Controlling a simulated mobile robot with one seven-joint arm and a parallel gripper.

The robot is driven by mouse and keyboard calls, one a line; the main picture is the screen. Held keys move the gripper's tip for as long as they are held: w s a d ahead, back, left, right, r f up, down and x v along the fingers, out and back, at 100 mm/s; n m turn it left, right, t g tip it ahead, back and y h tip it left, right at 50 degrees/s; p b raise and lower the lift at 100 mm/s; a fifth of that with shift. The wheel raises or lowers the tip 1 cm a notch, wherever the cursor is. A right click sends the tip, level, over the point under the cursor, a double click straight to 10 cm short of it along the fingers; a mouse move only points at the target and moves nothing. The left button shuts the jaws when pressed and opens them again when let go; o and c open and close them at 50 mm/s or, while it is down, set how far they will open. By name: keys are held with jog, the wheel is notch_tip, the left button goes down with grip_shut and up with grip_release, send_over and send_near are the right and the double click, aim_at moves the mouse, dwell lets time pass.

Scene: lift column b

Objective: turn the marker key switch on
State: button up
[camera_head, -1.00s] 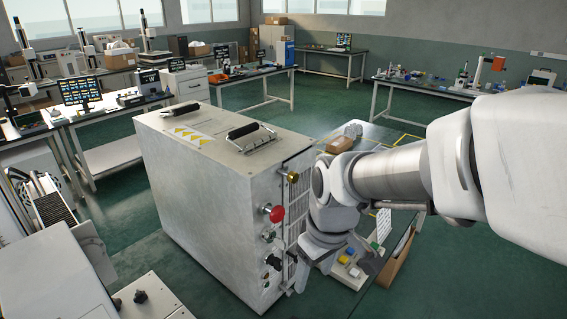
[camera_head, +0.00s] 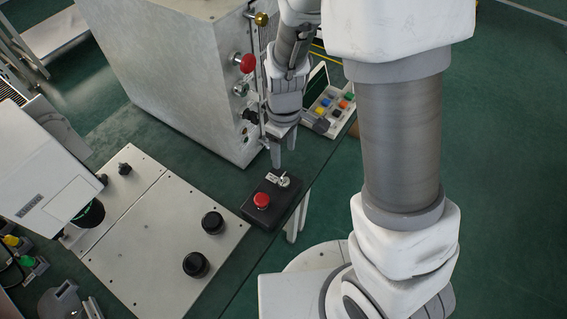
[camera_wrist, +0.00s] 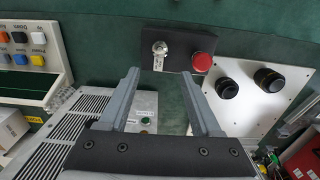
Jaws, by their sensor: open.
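A black control box (camera_head: 249,211) sits on the green surface below my gripper, with a red mushroom button and a silver key switch (camera_head: 284,181) on its top. In the wrist view the key switch (camera_wrist: 160,48) sits left of the red button (camera_wrist: 202,62), with a small pale label below it. The switch's exact turn position is too small to tell. My gripper (camera_head: 283,158) is open and empty, its fingers pointing down above and behind the box. In the wrist view the fingertips (camera_wrist: 160,74) lie either side of the switch's line, apart from it.
A grey metal cabinet (camera_head: 170,70) stands behind left, with a red knob (camera_head: 244,63) and other controls on its side. A panel with coloured buttons (camera_head: 328,104) is right of my gripper. A pale plate with black knobs (camera_head: 150,235) lies front left.

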aim_at(284, 174)
notch_tip(284, 174, down, 10)
jog(key=shift+r+b, duration=0.15)
jog(key=shift+b, duration=0.3)
grip_shut()
